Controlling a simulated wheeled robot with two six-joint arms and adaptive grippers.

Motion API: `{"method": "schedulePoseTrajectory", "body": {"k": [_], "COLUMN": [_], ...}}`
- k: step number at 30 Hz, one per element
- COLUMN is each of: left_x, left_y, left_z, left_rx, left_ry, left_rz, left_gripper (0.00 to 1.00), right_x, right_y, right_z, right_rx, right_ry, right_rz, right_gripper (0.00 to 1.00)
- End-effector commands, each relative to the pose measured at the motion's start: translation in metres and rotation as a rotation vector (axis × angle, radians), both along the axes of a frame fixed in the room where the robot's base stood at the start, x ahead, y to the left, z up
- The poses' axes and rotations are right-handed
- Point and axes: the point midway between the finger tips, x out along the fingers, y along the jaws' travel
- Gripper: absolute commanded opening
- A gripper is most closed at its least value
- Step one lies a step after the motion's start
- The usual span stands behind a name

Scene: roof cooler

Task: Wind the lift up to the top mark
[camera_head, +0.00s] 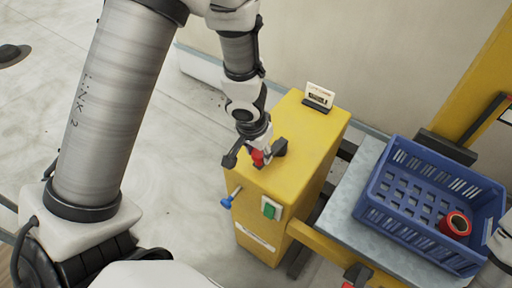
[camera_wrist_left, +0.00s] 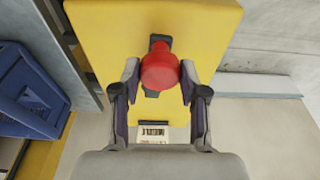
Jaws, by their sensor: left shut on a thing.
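A yellow lift cabinet (camera_head: 287,165) stands in the middle of the head view. On its top is a red knob (camera_head: 258,158) on a dark base. My left gripper (camera_head: 259,155) reaches down from above and is shut on this knob. In the left wrist view the knob (camera_wrist_left: 160,70) sits between the two fingers. A small card (camera_head: 319,95) stands on the cabinet's far end; in the wrist view its print (camera_wrist_left: 153,131) looks like "MIDDLE". The lift's grey platform (camera_head: 343,209) is to the right. No top mark can be made out. My right gripper is out of view.
A blue crate (camera_head: 400,222) with a red roll (camera_head: 455,224) stands on the platform. A yellow post (camera_head: 485,85) rises behind it. The cabinet's front has a green switch (camera_head: 271,209) and a blue-tipped lever (camera_head: 227,202). The floor left of the cabinet is clear.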

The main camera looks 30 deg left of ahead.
Motion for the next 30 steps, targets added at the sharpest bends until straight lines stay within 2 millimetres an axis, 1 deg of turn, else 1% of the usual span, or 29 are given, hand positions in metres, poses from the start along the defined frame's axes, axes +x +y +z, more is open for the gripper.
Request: {"method": "schedulePoseTrajectory", "body": {"k": [1,6,16,20,24,30], "left_x": [-0.003,-0.004,-0.004,-0.003,-0.003,-0.002], "left_y": [-0.004,-0.012,-0.014,-0.019,-0.029,-0.033], "left_z": [0.0,-0.002,-0.002,0.001,0.001,-0.002], "left_rx": [0.0,0.0,-0.001,0.0,0.0,-0.003], "left_ry": [0.007,0.007,0.006,0.006,0.006,0.003], "left_rz": [-0.002,-0.002,-0.001,-0.002,-0.003,-0.001], "left_gripper": [0.01,0.01,0.01,0.01,0.01,0.01], "right_x": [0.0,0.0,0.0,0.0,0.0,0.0], "right_y": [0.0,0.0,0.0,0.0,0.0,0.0], "right_z": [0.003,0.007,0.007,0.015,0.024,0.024], "right_rx": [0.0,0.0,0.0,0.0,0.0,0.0], "right_ry": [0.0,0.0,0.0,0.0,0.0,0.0], "right_rz": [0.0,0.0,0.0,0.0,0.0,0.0], "right_gripper": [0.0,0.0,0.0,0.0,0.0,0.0]}}
